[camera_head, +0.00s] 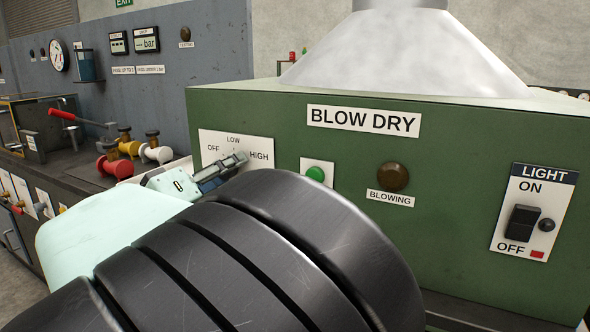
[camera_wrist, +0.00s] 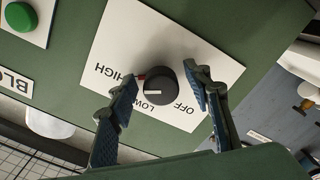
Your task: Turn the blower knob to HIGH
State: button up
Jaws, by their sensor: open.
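The blower knob (camera_wrist: 160,86) is a dark round knob on a white plate (camera_wrist: 108,50) on the green BLOW DRY cabinet. In the wrist view the plate's lettering is upside down, with HIGH left of the knob, LOW below it and OFF at lower right. A short white mark shows on the knob, but I cannot tell which label it points to. My gripper (camera_wrist: 161,84) is open, one finger on each side of the knob, with gaps showing. In the head view my gripper (camera_head: 222,170) is in front of the plate (camera_head: 205,138) and hides the knob.
Right of the plate are a green button (camera_head: 315,174), a brown BLOWING lamp (camera_head: 393,177) and a LIGHT switch (camera_head: 522,222). A grey hood (camera_head: 405,50) stands on the cabinet.

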jog(key=v, duration=1.2)
